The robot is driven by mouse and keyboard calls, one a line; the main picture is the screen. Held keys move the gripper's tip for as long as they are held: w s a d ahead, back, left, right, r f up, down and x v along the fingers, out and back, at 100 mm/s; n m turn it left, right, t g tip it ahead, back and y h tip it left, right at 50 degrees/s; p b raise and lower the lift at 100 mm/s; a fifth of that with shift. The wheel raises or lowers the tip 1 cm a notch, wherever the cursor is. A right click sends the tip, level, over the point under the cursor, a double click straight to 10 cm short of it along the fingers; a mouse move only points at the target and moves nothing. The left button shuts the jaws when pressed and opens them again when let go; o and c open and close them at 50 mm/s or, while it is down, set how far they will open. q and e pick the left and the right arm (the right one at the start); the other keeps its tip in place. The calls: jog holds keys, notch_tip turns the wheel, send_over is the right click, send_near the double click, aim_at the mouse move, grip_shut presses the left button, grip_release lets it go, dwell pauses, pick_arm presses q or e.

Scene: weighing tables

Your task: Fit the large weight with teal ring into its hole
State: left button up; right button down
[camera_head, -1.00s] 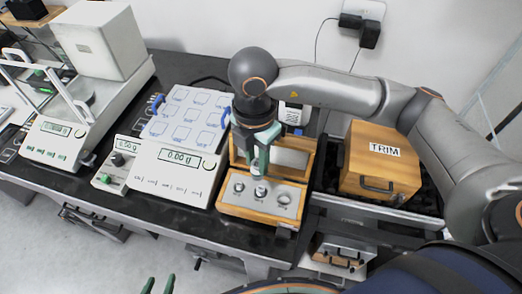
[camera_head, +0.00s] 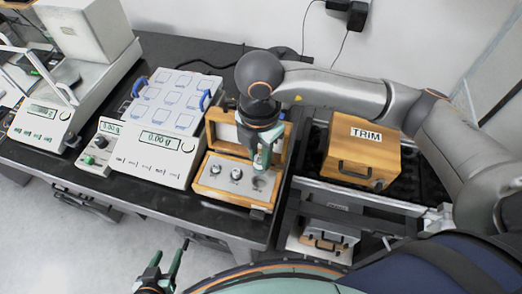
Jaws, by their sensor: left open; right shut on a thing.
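The open wooden weight box (camera_head: 232,195) stands on the black table, with its lid raised at the back. Its grey insert has two small metal weights, one at the left (camera_head: 215,170) and one in the middle (camera_head: 236,174), and a round hole (camera_head: 258,183) at the right. My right gripper (camera_head: 262,166) points down over the right part of the insert, shut on a weight. Its fingers hide most of the weight, and I cannot make out its ring or whether it touches the hole. My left gripper (camera_head: 172,254) is open and empty at the bottom, in front of the table.
A balance (camera_head: 155,150) with a blue-handled tray (camera_head: 178,97) of marked squares stands left of the box. Another balance (camera_head: 42,122) is further left. A wooden box marked TRIM (camera_head: 362,155) sits to the right, beyond my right gripper.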

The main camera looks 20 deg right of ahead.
aim_at(260, 168)
jog(key=shift+f+b, duration=1.7)
jog(key=shift+f, duration=0.8)
jog(key=shift+f, duration=0.1)
jog(key=shift+f+b, duration=1.25)
jog(key=shift+b, duration=0.15)
jog(key=shift+f, duration=0.15)
jog(key=c, duration=0.6)
grip_release()
jog(key=shift+o, duration=0.2)
